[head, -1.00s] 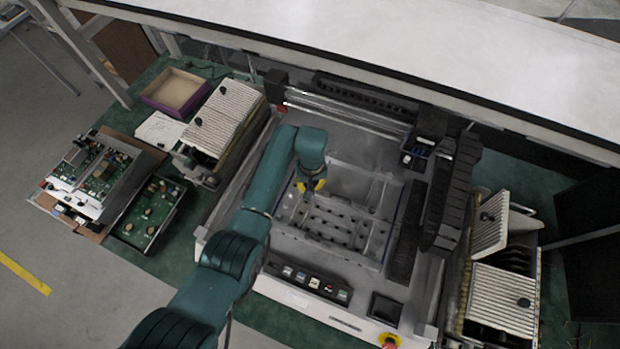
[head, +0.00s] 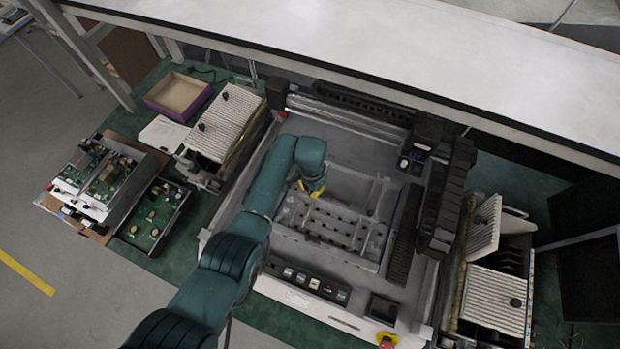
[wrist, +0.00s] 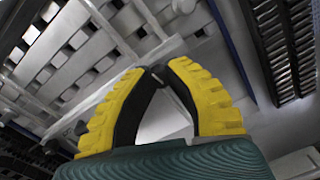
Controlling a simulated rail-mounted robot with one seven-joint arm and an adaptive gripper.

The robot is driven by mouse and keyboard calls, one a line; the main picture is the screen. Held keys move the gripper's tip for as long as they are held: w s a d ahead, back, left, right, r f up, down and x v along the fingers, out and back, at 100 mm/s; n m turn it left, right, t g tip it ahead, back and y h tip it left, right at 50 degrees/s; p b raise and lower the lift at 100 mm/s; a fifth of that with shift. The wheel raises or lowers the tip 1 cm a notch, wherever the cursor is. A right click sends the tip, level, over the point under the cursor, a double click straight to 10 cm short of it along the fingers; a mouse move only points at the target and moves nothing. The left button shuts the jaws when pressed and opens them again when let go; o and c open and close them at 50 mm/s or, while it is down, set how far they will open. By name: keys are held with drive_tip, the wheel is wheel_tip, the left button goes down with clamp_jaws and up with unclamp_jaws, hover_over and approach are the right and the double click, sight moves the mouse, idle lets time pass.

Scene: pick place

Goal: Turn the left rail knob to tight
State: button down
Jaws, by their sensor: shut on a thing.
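My gripper (head: 312,190) points down over the left part of the perforated fixture plate (head: 345,226) inside the machine. In the wrist view its two yellow-padded fingers (wrist: 157,73) meet at their tips, shut on the left rail knob. The knob is mostly hidden between the dark fingertips, so its angle cannot be read. The slotted plate (wrist: 75,60) and a pale rail (wrist: 125,75) show behind the fingers in the wrist view.
A dark cable chain (head: 447,195) and a black slotted strip (head: 404,235) stand right of the plate. A button panel (head: 308,281) and a red stop button (head: 387,340) are at the front. Ribbed board racks (head: 225,120) flank the machine.

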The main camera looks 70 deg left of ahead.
sight(310, 191)
drive_tip(key=m, duration=0.7)
drive_tip(key=shift+p, duration=0.4)
idle(0.3)
drive_tip(key=c, duration=0.9)
unclamp_jaws()
drive_tip(key=shift+c, duration=0.2)
drive_tip(key=shift+r, duration=0.1)
wheel_tip(310, 191, up, 12)
drive_tip(key=shift+d, duration=0.2)
